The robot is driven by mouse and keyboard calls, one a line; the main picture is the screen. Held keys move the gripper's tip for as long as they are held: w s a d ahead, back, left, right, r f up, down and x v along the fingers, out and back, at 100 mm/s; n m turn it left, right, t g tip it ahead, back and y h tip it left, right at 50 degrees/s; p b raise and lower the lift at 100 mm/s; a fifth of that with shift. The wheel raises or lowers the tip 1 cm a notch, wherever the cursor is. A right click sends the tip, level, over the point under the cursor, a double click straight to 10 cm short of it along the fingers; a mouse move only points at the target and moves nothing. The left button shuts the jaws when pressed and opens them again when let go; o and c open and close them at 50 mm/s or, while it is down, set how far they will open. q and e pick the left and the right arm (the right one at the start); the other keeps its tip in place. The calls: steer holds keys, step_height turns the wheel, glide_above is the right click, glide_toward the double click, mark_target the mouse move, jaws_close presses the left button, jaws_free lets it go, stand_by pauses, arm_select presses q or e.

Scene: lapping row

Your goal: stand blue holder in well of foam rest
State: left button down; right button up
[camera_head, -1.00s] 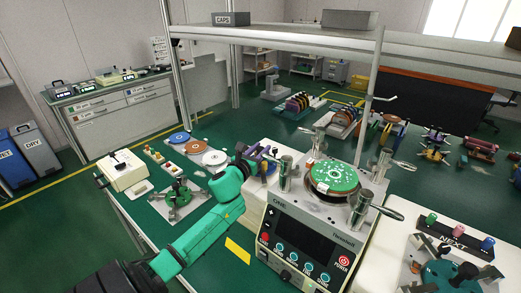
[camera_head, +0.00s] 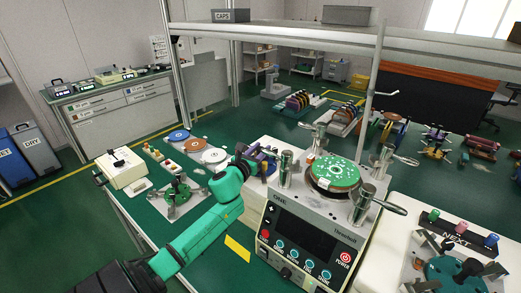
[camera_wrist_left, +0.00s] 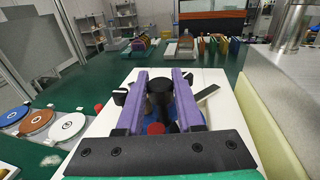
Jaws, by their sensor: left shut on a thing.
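My left gripper (camera_head: 262,156) is beside the left side of the lapping machine. In the left wrist view its two purple fingers (camera_wrist_left: 160,76) are shut on the blue holder (camera_wrist_left: 160,92), whose black knob stands up between them. Parts of its blue body show low between and beside the fingers. A white block (camera_wrist_left: 226,106), which looks like the foam rest, lies under the holder; it also shows beside the machine in the head view (camera_head: 269,171). The well is hidden, and I cannot tell whether the holder touches the block. My right gripper is not in view.
The lapping machine (camera_head: 310,240) with a green-topped disc (camera_head: 335,172) stands close on the right. A green holder (camera_head: 178,191) on a plate, coloured discs (camera_head: 196,144) and a white box (camera_head: 121,168) are on the left. A NEXT rack (camera_head: 458,237) stands right.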

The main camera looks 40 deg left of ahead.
arm_select(q)
steer(key=shift+f, duration=0.3)
steer(key=shift+c, duration=2.3)
jaws_free()
steer(key=shift+s, duration=0.1)
steer(key=shift+s+d+f+b, duration=0.15)
steer(key=shift+s+b, duration=0.15)
steer(key=shift+s, duration=0.2)
steer(key=b+v, duration=0.1)
steer(key=v, duration=1.2)
steer(key=shift+s+r+b, duration=0.25)
steer(key=shift+b, duration=0.05)
